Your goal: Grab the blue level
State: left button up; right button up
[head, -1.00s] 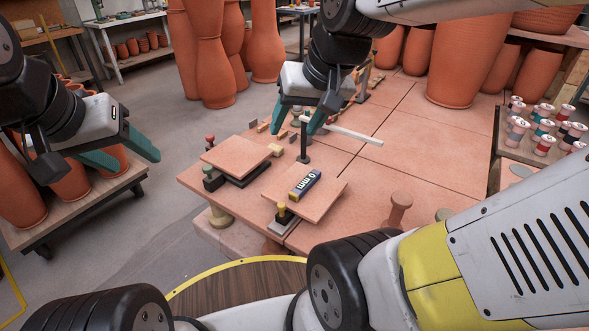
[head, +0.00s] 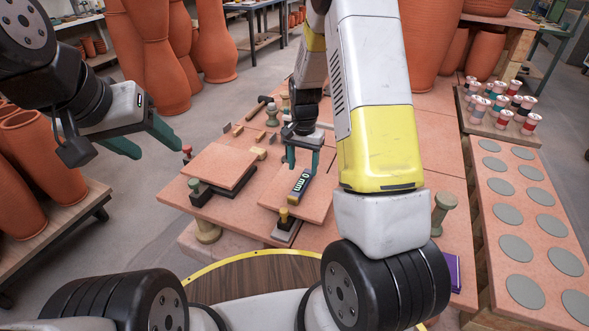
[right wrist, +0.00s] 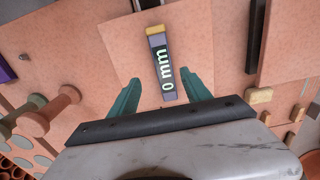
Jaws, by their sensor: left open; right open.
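The blue level (head: 299,186) is a short dark blue-grey bar with "0 mm" on its face and a yellow end. It lies on a square terracotta board (head: 268,199) near the table's front. My right gripper (head: 303,161) is open at the level's far end. In the right wrist view the level (right wrist: 164,72) lies between and beyond the open fingers (right wrist: 160,82), with no visible contact. My left gripper (head: 150,147) is open and empty, off to the left, away from the table.
A second board (head: 220,165) lies to the left on dark supports. A spool-shaped stand (head: 441,208) is on the right. Tall clay pots stand behind.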

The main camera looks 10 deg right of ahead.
aim_at(300, 184)
jog(key=f, duration=0.8)
jog(key=shift+w+a, duration=0.15)
jog(key=shift+a, duration=0.15)
jog(key=shift+c, duration=0.5)
jog(key=shift+r, duration=0.1)
grip_shut()
